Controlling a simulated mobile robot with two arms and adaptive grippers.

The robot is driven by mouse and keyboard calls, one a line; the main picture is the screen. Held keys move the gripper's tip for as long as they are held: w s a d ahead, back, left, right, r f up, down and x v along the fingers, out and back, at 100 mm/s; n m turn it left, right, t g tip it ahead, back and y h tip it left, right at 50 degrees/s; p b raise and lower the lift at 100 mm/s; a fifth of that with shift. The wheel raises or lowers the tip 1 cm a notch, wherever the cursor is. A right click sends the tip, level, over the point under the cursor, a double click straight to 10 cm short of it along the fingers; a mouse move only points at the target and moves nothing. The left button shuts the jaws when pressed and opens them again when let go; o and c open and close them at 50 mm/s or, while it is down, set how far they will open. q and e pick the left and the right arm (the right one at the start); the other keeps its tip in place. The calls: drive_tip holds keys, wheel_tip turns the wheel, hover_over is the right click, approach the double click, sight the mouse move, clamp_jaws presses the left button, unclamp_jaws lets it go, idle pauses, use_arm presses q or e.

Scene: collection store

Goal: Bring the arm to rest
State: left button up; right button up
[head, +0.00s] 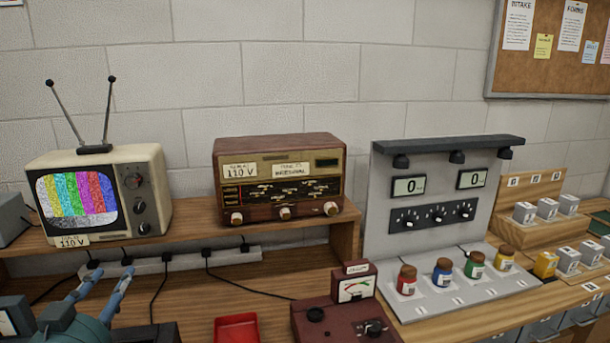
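My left gripper (107,276) is at the lower left, with a teal body and two light blue fingers. The fingers point up and away from me and are spread apart, with nothing visible between them. Their tips show just in front of the power strip (225,257), below the television; I cannot tell how close they are to it. The rest of the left arm is cut off by the bottom edge. My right gripper is not in view.
A television (150,190) and a wooden radio (290,150) stand on the shelf. A red tray (237,329) and a dark red meter (320,325) are below. A grey panel (440,160) with several coloured bottles stands right. Black cords (245,290) run from the strip.

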use_arm(q)
drive_tip(key=s+d+f+g+h, duration=0.1)
drive_tip(key=s+d+f+g, duration=0.15)
drive_tip(key=f, duration=0.45)
drive_tip(key=s+d+f+n+g, duration=0.1)
drive_tip(key=s+d+f+g, duration=0.2)
drive_tip(key=f, duration=0.5)
drive_tip(key=s+d+f+g+h, duration=0.1)
drive_tip(key=s+d+f, duration=0.25)
drive_tip(key=f, duration=0.35)
drive_tip(key=s+d+f+n+g+h, duration=0.1)
drive_tip(key=s+d+f+g, duration=0.15)
drive_tip(key=s+f, duration=0.45)
drive_tip(key=s+d+f+g, duration=0.2)
drive_tip(key=s+f+g, duration=0.3)
drive_tip(key=s, duration=0.4)
drive_tip(key=s+f, duration=0.2)
drive_tip(key=f, duration=1.3)
drive_tip(key=s+f, duration=0.2)
drive_tip(key=f, duration=1.2)
drive_tip(key=s+a+f+g, duration=0.1)
drive_tip(key=s+a+f, duration=0.1)
drive_tip(key=s+f, duration=1.3)
drive_tip(key=shift+s+a+g, duration=0.3)
drive_tip(key=shift+s+a, duration=0.05)
drive_tip(key=shift+s, duration=0.05)
